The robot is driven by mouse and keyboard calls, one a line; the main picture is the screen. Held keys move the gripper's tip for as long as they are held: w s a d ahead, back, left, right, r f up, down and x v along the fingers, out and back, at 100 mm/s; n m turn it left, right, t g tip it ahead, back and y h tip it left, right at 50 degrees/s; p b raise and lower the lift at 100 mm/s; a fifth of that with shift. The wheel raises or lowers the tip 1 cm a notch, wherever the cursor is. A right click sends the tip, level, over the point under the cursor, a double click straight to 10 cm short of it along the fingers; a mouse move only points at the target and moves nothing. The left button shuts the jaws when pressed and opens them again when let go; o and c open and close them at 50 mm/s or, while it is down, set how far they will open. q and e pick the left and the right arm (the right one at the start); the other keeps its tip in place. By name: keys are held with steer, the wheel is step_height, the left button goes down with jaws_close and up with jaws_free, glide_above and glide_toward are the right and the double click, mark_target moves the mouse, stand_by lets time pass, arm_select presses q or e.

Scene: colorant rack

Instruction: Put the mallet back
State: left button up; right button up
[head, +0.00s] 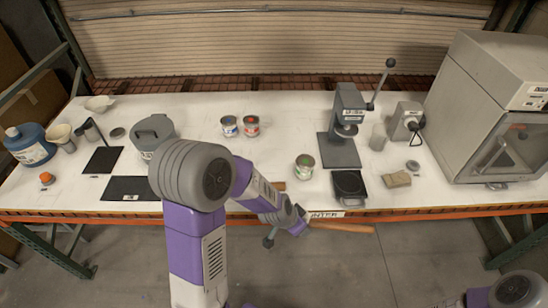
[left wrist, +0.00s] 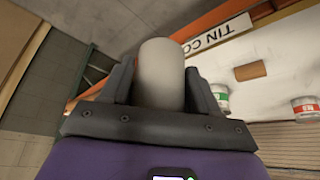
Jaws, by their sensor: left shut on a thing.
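My left gripper (head: 301,222) is at the bench's front edge, by the label strip. A wooden handle (head: 345,227), which looks like the mallet's, sticks out to the right from it, in front of the edge. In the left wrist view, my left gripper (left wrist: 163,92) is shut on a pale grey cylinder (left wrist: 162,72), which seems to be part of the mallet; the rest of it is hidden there. My right gripper is out of view; only part of that arm shows at the bottom right.
A small wooden piece (left wrist: 250,70) lies on the bench near two tins, red (left wrist: 306,108) and green (left wrist: 221,97). A press (head: 343,125) and a grey machine (head: 490,110) stand right. Black mats (head: 130,188), a grey pot (head: 152,132) and a blue jug (head: 28,145) are left.

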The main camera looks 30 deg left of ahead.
arm_select(q)
steer(key=n, duration=0.1)
steer(key=s+d+n+y, duration=0.1)
steer(key=n, duration=0.1)
steer(key=shift+d+f, duration=0.15)
steer(key=shift+f, duration=0.2)
steer(key=shift+f+n+y, duration=0.25)
steer(key=shift+n+y, duration=0.15)
steer(key=shift+n, duration=0.2)
steer(key=shift+s+f, duration=0.15)
steer(key=shift+f, duration=0.05)
